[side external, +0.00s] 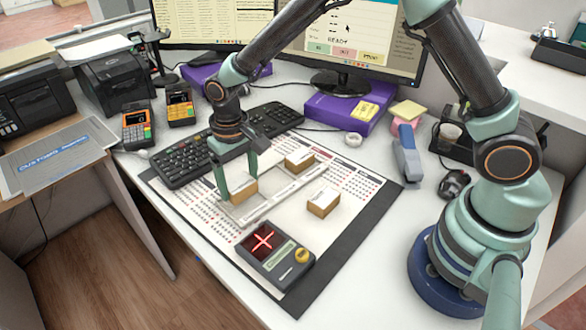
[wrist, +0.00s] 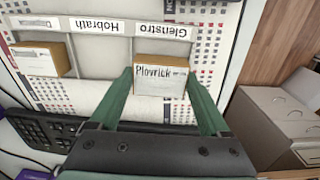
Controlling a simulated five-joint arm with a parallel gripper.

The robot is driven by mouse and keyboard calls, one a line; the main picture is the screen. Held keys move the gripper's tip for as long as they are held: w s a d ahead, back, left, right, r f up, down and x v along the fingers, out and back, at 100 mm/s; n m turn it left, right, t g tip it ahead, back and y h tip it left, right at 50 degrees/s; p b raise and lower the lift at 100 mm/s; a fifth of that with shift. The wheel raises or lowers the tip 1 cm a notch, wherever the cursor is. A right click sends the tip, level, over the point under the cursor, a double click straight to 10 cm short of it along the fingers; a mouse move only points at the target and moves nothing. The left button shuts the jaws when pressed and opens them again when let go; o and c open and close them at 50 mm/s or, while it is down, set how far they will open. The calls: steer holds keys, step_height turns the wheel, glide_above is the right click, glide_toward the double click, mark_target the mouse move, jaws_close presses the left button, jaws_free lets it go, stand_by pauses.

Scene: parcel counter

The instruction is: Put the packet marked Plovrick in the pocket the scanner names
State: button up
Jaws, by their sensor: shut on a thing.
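The packet marked Plovrick (wrist: 162,82) is a small brown box with a white label; it also shows in the side view (side external: 243,191). My gripper (wrist: 160,76) is shut on it, a finger at each side, at the tray's left end in the side view (side external: 237,187). The packet is at the pocket labelled Glenstro; I cannot tell whether it touches the floor there. The pocket tray (side external: 277,195) also has a pocket labelled Hobrath (wrist: 100,62), which looks empty. The scanner (side external: 275,257) shows a red cross; its small strip is unreadable.
Another packet (side external: 299,160) sits in the tray's far pocket, its label partly cut off in the wrist view (wrist: 40,60). A third packet (side external: 323,203) lies on the printed mat, right of the tray. A keyboard (side external: 183,160) is close behind my gripper.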

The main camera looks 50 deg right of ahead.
steer(key=shift+f, duration=1.3)
steer(key=shift+f, duration=0.1)
steer(key=o, duration=1.4)
steer(key=shift+o, duration=0.2)
